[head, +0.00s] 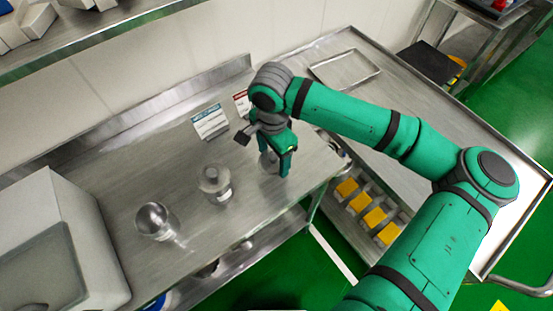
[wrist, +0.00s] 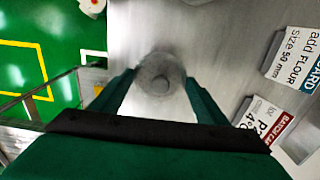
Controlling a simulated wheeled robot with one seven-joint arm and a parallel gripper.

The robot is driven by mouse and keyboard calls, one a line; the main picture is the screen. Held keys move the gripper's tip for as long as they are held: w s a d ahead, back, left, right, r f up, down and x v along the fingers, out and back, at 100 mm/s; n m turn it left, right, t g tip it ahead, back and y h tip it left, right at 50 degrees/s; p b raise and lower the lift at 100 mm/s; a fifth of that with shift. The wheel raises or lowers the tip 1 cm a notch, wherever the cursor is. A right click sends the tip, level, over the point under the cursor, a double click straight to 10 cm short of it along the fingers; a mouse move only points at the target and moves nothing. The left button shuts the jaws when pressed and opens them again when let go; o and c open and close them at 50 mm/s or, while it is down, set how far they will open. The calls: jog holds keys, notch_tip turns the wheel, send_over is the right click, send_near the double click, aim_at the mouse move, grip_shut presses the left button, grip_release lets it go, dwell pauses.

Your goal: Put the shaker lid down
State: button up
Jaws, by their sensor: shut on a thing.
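My gripper (head: 278,160) is over the right end of the steel bench, pointing down. It is shut on the shaker lid (head: 267,163), a small grey metal piece partly hidden by the fingers. In the wrist view the lid (wrist: 160,73) is a round grey disc with a darker centre, between the two green fingertips (wrist: 160,88). The lid is close to the bench top; I cannot tell whether it touches it. To the left, a metal vessel with a narrower round top (head: 215,185) stands upright. Further left is an open-looking, shiny round metal cup (head: 154,220).
The bench top (head: 110,170) is mostly clear. Two label cards, blue-headed (head: 210,122) and red-headed (head: 242,102), stand behind my gripper. A white machine (head: 60,245) is at left. The bench's right edge is close to my gripper; a tray (head: 345,68) lies on the neighbouring table.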

aim_at(277, 160)
jog(key=shift+w+d+f, duration=0.45)
jog(key=shift+w+f, duration=0.25)
jog(key=shift+f, duration=0.15)
jog(key=shift+w+d+f, duration=0.1)
jog(key=shift+w+f, duration=0.05)
jog(key=shift+f, duration=0.75)
jog(key=shift+w+f, duration=0.1)
jog(key=shift+f, duration=0.8)
jog(key=shift+f, duration=0.1)
jog(key=o, duration=1)
notch_tip(277, 160, up, 12)
jog(key=shift+r, duration=0.15)
